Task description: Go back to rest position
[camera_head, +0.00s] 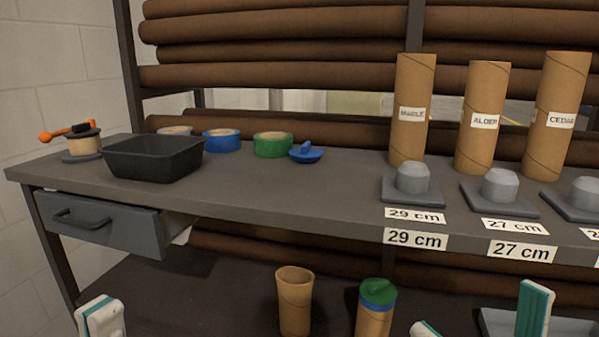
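My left gripper (100,318) shows as a white and teal piece at the bottom left edge, below the table's open drawer. Its other parts are cut off, and I cannot tell how far apart its fingers are. My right gripper (478,322) shows at the bottom right as two white and teal fingertips well apart, with nothing seen held between them. Most of both arms is out of view. A brown cardboard tube (294,302) and a tube with a green cap and blue band (375,306) stand between the grippers on the lower shelf.
The grey table (290,190) holds a black bin (154,157), blue tape (221,140), green tape (272,144), a blue cap (306,152) and an orange-handled tool (76,140). Labelled tubes (412,110) stand behind grey fixtures (412,184). A drawer (100,222) sits slightly open.

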